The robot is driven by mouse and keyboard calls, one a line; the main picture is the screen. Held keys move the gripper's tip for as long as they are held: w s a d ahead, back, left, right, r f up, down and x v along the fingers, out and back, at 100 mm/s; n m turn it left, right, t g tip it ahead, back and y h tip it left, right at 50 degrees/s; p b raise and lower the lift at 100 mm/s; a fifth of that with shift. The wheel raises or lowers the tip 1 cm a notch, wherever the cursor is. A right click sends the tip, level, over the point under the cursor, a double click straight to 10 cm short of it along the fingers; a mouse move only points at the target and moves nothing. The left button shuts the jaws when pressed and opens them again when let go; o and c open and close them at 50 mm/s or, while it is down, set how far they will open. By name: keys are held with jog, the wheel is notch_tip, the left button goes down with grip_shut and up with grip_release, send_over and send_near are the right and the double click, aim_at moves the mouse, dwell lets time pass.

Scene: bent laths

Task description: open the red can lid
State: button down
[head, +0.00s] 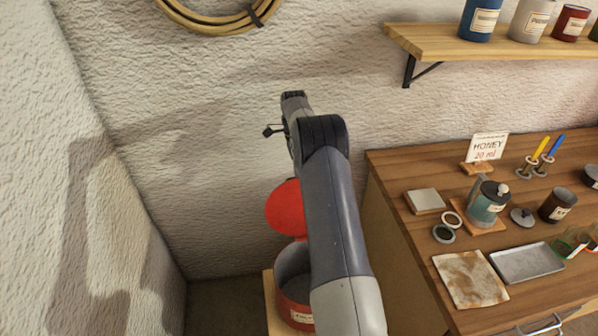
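The red can (294,311) stands on a wooden support (270,300) low in the middle of the head view, partly hidden behind my arm. Its grey inside shows through the open top. The round red lid (284,207) stands tilted up at the back of the can, clear of the opening; my arm covers its right edge. My gripper (271,131) is above the lid and apart from it, in front of the white wall. It is small and mostly seen from behind, so its finger opening cannot be made out.
A wooden workbench (390,168) on the right carries a honey sign (488,148), a teal jar (485,209), a metal tray (525,262) and a stained cloth (470,279). A shelf (480,42) with several cans juts out above. A coiled hoop (215,20) hangs on the wall.

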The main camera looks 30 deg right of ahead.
jog(key=shift+g, duration=0.5)
jog(key=x, duration=0.4)
jog(key=c, duration=1.8)
grip_release()
jog(key=shift+o, duration=0.2)
jog(key=shift+w+r, duration=0.1)
jog(key=shift+r, duration=0.1)
jog(key=shift+o, duration=1.2)
jog(key=w+d+r+t+p, duration=0.1)
jog(key=w+r, duration=0.3)
jog(key=r, duration=0.9)
jog(key=shift+w+r, duration=0.15)
jog(key=shift+r, duration=0.15)
jog(key=shift+d, duration=0.1)
jog(key=shift+g, duration=0.4)
jog(key=x, duration=1.4)
jog(key=shift+w, duration=0.25)
